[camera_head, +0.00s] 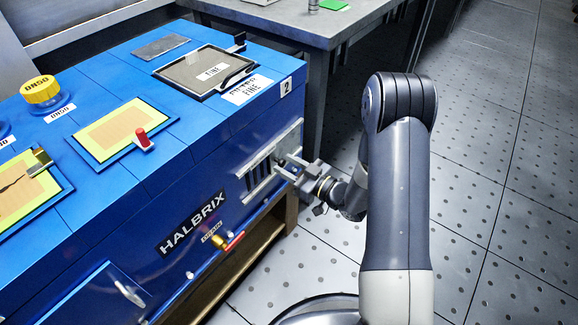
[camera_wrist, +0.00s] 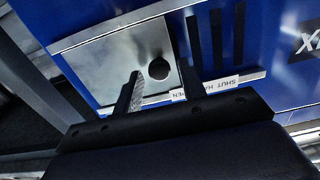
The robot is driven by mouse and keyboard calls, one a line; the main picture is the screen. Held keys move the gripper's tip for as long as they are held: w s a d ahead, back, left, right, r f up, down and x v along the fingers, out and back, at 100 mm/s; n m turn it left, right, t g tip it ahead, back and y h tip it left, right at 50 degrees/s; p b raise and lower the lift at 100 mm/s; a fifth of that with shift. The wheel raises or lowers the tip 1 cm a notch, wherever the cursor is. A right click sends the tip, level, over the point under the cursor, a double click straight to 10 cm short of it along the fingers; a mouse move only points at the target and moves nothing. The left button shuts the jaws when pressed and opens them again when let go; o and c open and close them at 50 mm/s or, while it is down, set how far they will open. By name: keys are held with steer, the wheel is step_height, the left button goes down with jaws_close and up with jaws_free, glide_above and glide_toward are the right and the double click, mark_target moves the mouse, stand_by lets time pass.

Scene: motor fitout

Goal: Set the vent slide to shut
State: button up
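The vent slide (camera_wrist: 120,48) is a bare metal plate with a round dark knob (camera_wrist: 158,69), on the front of the blue cabinet. Several dark vent slots (camera_wrist: 217,42) show uncovered to the plate's right in the wrist view; the slots also show in the head view (camera_head: 262,172). A label (camera_wrist: 205,87) below reads upside down, with SHUT at its right end and EN of a partly hidden word at its left. The knob is at the EN end. My gripper (camera_wrist: 160,70) is open, one finger on each side of the knob, with gaps visible.
The cabinet front also carries a HALBRIX plate (camera_head: 193,224) and a red-handled drain valve (camera_head: 234,240). A grey table (camera_head: 330,25) stands behind the cabinet's right end. The perforated floor (camera_head: 500,190) at right is clear.

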jaws_close()
stand_by(0.3)
steer(key=s+a+b, duration=0.1)
steer(key=s+a, duration=0.1)
steer(key=s+a+b, duration=0.1)
steer(key=s+a, duration=0.1)
steer(key=s, duration=0.1)
steer(key=s+a+b, duration=0.1)
steer(key=s, duration=0.1)
steer(key=shift+s+a+f+b, duration=0.15)
steer(key=shift+s+a+b, duration=0.05)
steer(key=shift+a+b, duration=0.2)
steer(key=shift+s+a, duration=0.3)
steer(key=shift+s, duration=0.15)
steer(key=shift+o, duration=0.7)
jaws_free()
steer(key=shift+d, duration=0.1)
